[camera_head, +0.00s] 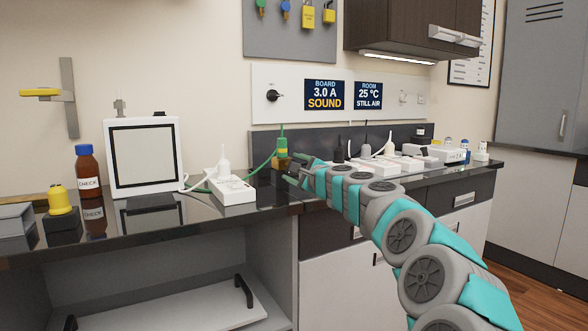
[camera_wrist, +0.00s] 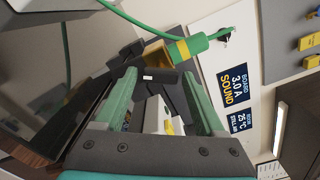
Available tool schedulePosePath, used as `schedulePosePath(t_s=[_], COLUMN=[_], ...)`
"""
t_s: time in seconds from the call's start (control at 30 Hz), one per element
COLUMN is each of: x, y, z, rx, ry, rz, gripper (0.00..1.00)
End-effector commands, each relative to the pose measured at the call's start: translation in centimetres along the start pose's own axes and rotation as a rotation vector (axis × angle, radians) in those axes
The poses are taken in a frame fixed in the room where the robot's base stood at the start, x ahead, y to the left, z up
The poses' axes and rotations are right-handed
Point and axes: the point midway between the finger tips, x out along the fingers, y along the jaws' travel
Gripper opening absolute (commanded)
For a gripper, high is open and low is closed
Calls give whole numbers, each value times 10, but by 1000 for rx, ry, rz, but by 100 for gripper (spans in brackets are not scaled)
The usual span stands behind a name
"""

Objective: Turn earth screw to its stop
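A green earth plug with a yellow band (camera_head: 281,147) stands upright at the back of the black counter, with a green cable running from it. In the wrist view the same plug (camera_wrist: 183,50) lies just beyond my fingertips, not between them. My gripper (camera_head: 294,174) is at the counter's back, just right of and in front of the plug. Its two green-padded fingers are apart in the wrist view (camera_wrist: 157,80). A dark block with a small white mark (camera_wrist: 155,76) shows between or behind the fingertips; contact cannot be told. I cannot make out the earth screw separately.
A white socket strip (camera_head: 231,187) lies left of my gripper. White devices (camera_head: 398,164) crowd the counter to the right. A brown bottle (camera_head: 89,172) and a white framed panel (camera_head: 143,155) stand at left. The wall board reads 3.0 A, SOUND (camera_head: 324,95).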

Motion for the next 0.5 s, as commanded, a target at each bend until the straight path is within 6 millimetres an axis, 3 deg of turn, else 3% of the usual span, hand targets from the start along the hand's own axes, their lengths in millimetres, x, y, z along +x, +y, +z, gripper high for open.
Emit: schedulePosePath(t_s=[0.1, 0.5], x=[0, -4], y=[0, 0], z=[0, 0], rx=[-1, 0], ry=[-1, -1], rz=[0, 0], gripper=[82, 82])
